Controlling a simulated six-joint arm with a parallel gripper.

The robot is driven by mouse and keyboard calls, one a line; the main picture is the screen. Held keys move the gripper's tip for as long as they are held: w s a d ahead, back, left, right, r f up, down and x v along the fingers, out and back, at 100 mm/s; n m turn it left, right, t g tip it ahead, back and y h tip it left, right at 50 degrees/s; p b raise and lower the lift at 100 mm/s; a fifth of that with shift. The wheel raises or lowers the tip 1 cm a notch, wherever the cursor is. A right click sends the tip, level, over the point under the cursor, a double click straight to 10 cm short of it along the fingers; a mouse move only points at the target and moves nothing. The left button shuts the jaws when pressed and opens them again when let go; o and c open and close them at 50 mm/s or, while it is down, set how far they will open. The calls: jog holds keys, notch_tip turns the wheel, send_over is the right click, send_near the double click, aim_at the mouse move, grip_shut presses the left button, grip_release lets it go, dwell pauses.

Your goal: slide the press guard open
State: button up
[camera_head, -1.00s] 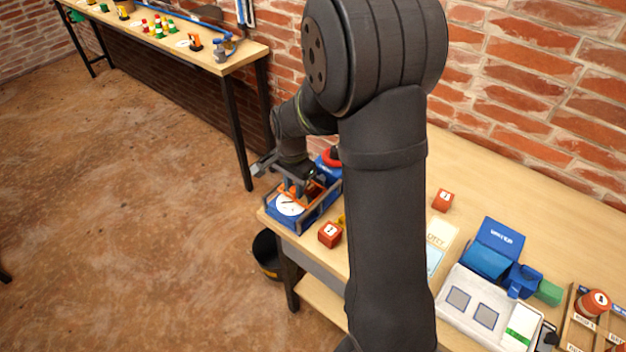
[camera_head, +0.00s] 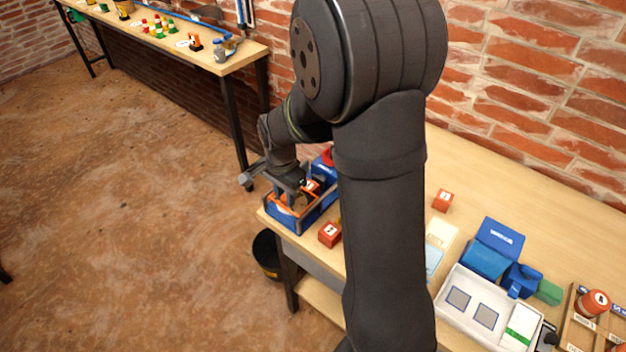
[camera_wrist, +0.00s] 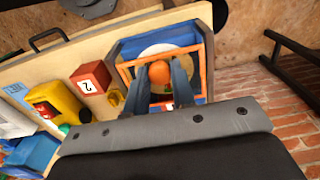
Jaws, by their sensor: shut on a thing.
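The press (camera_head: 290,222) is a blue box-like unit at the left end of the bench. Its guard (camera_head: 279,203) is an orange frame, which also shows in the wrist view (camera_wrist: 207,66) over a white round plate (camera_wrist: 150,52). My gripper (camera_head: 291,193) is over the press. In the wrist view my gripper (camera_wrist: 161,80) has its two fingers shut on the guard's orange knob (camera_wrist: 160,71). My gripper and arm hide part of the press.
A red numbered cube (camera_head: 330,234) stands close to the right of the press; another red cube (camera_head: 442,200) is farther right. A white tray (camera_head: 447,309) and blue boxes (camera_head: 489,262) are on the right. A black bucket (camera_head: 265,255) stands on the floor below the bench end.

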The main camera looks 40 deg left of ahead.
jog(key=shift+s, duration=0.35)
jog(key=o, duration=0.9)
jog(key=shift+c, duration=0.2)
jog(key=shift+r, duration=3.55)
